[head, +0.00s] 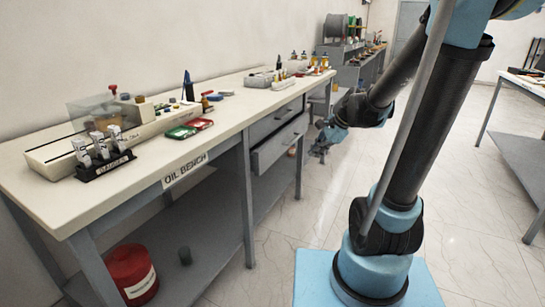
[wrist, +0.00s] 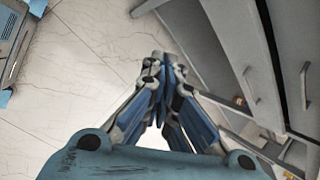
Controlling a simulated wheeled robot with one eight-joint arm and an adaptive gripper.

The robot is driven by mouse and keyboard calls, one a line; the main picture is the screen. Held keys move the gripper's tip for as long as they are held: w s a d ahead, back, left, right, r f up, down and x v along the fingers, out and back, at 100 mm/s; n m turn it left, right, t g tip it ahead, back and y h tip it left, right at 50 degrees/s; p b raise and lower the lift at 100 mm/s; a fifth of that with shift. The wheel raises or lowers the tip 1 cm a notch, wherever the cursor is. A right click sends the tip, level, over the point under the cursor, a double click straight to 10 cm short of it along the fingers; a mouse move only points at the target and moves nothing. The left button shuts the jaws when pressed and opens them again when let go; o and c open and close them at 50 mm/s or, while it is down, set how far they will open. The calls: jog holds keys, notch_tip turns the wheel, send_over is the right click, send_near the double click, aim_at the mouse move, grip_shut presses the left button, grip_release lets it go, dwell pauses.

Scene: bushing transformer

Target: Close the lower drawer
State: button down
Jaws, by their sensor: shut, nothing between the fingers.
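The lower drawer (head: 281,145) of the oil bench is partly open; its grey front stands out beyond the closed upper drawer (head: 275,121). Grey drawer fronts with bar handles also show at the right of the wrist view; the lower drawer front (wrist: 225,45) seems to be the nearer one. My gripper (head: 319,152) is shut and empty. It is in front of the bench, just right of the lower drawer's front in the head view. In the wrist view my gripper (wrist: 160,62) has its fingertips together, left of the drawer front. I see no clear contact.
The oil bench top (head: 150,165) carries a tester, a rack of samplers and red and green cases. A red can (head: 132,272) stands on its lower shelf. Another bench (head: 355,70) stands behind, and a table (head: 520,150) at the right. The floor between is clear.

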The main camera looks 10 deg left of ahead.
aim_at(265, 149)
jog(key=w+a+f+m+y, duration=0.3)
jog(key=w+a+m, duration=0.45)
jog(key=w, duration=0.25)
jog(key=shift+m, duration=0.25)
jog(key=shift+w+a+f, duration=0.8)
jog(key=shift+a+f, duration=0.4)
jog(key=shift+a, duration=0.65)
jog(key=shift+w+a+f, duration=0.75)
jog(key=shift+a+f, duration=0.45)
jog(key=shift+a, duration=0.7)
jog(key=shift+w+a+f, duration=0.8)
jog(key=shift+a+f, duration=0.4)
jog(key=shift+a, duration=0.65)
jog(key=shift+w+a, duration=0.3)
jog(key=shift+a, duration=0.55)
jog(key=shift+w+a, duration=0.3)
jog(key=shift+a, duration=0.55)
jog(key=shift+w+a, duration=0.3)
jog(key=shift+a, duration=0.55)
jog(key=shift+r, duration=0.1)
jog(key=shift+d, duration=0.1)
